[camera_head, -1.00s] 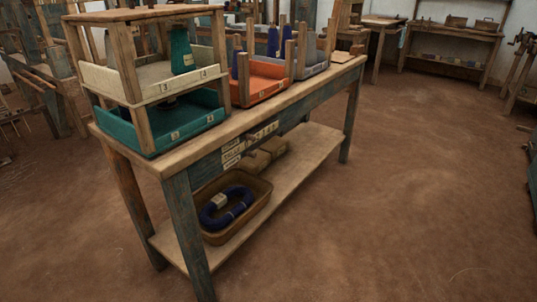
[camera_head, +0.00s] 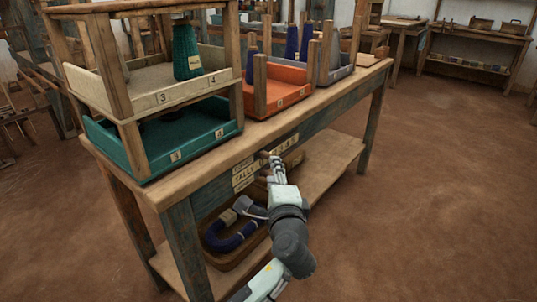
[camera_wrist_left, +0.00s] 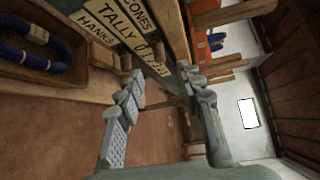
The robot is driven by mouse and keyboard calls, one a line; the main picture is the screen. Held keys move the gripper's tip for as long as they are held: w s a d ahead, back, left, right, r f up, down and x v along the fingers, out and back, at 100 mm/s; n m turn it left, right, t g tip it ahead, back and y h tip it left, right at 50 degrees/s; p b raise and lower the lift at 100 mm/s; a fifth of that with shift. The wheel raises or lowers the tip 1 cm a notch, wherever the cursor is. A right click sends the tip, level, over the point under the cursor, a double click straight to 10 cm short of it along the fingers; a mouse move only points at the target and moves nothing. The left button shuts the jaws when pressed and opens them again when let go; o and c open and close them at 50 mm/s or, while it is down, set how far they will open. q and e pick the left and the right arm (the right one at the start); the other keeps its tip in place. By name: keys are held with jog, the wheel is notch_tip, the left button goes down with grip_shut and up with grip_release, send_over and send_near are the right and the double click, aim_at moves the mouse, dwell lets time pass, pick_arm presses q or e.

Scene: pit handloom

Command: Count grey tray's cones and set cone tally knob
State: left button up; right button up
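The grey tray (camera_head: 341,74) stands on the bench top, right of the orange tray (camera_head: 290,97). The tally label (camera_head: 244,175) and number strip are on the bench's front rail; the label also shows in the wrist view (camera_wrist_left: 122,20). My left gripper (camera_head: 271,160) is at this rail, its fingers apart in the wrist view (camera_wrist_left: 163,80).
A wooden rack holds a cream tray (camera_head: 160,100) with a green cone, above a teal tray (camera_head: 180,145). On the lower shelf (camera_head: 325,165) a brown basin (camera_head: 225,262) holds a blue hank. Open floor lies right of the bench.

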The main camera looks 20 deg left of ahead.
aim_at(267, 155)
pick_arm(q)
jog(key=x, duration=0.7)
jog(key=shift+a, duration=0.15)
grip_shut()
